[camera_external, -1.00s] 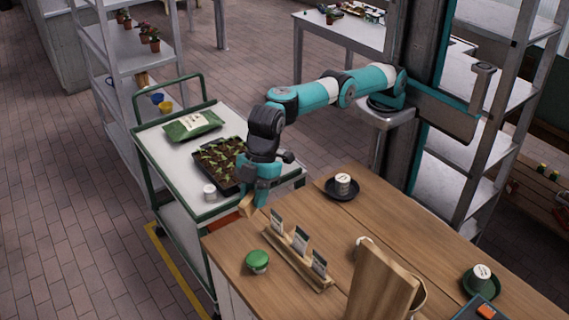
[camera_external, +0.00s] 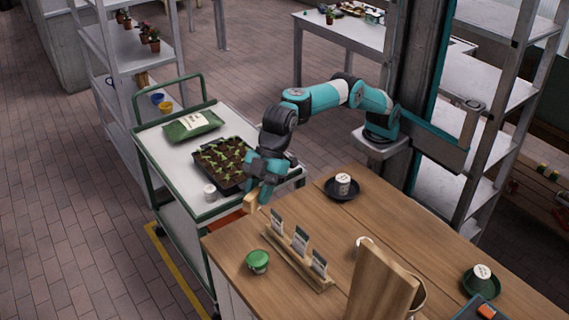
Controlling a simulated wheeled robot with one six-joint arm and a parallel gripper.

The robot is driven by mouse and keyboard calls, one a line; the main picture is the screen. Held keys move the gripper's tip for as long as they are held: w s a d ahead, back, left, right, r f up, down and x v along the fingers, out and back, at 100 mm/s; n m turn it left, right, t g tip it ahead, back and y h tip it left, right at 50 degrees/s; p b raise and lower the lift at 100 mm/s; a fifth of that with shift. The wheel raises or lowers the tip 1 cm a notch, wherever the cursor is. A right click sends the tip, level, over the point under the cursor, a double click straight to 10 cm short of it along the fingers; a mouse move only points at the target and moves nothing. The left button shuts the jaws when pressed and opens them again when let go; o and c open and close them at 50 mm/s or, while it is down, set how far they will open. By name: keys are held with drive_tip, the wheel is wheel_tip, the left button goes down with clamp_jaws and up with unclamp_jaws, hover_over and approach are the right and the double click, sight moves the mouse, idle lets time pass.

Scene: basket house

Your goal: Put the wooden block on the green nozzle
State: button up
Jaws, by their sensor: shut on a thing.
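My gripper (camera_external: 258,198) is above the far left corner of the wooden table (camera_external: 325,213), beside the cart. It is shut on a small pale wooden block (camera_external: 250,204), which is partly hidden by the fingers. Whether the block touches the table edge is hard to tell. A round green-topped item (camera_external: 257,261) stands on the table's left front part, below and apart from the gripper. It is the likeliest green nozzle, but its shape is too small to confirm.
A wooden holder with several cards (camera_external: 297,258) stands right of the green item. A tall wooden board (camera_external: 378,285) stands at the front.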

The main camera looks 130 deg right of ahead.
sight(259, 254)
wheel_tip(259, 254, down, 18)
drive_tip(key=shift+f+b, duration=0.2)
drive_tip(key=shift+b, duration=0.3)
drive_tip(key=shift+f, duration=0.2)
drive_tip(key=o, duration=1)
drive_tip(key=shift+r, duration=0.15)
